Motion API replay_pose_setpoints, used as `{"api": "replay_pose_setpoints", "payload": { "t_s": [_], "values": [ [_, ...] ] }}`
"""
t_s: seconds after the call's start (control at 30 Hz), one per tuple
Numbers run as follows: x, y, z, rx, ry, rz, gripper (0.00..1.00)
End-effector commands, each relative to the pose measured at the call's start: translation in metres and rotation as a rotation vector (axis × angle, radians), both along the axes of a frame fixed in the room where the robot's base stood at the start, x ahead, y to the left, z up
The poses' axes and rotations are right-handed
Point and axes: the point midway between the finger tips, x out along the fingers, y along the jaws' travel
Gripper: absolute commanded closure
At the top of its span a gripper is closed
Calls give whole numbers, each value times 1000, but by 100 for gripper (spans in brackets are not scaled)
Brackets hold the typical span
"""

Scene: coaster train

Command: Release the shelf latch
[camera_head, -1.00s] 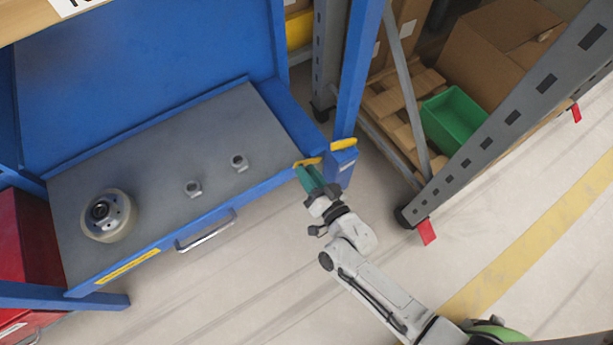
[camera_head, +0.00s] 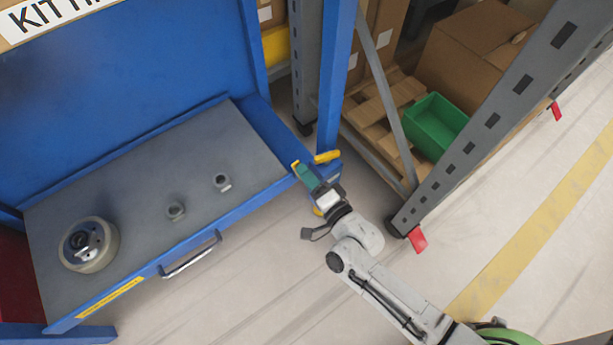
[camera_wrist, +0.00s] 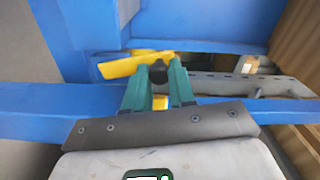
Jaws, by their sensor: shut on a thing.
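The yellow latch lever (camera_head: 327,156) sits at the right front corner of the blue-framed shelf (camera_head: 250,190), beside a blue upright. In the wrist view the yellow lever (camera_wrist: 122,68) runs across in front of the teal fingers, its wide end to the left. My gripper (camera_head: 304,172) is at this corner, with its teal fingers closed on the lever; the fingers also show in the wrist view (camera_wrist: 160,76). The fingers hide part of the lever, and the latch's inner parts are not visible.
A metal handle (camera_head: 190,256) is on the shelf front. A grey rack (camera_head: 480,130) with a green bin (camera_head: 434,125) stands right. Floor in front is clear.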

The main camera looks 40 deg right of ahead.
Motion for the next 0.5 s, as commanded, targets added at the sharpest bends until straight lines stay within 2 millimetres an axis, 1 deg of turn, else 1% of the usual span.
{"api": "replay_pose_setpoints", "payload": {
  "t_s": [0.2,0.5],
  "values": [
    [-1,0,0,55,1,-1,100],
    [-1,0,0,70,2,-1,100]
  ]
}}
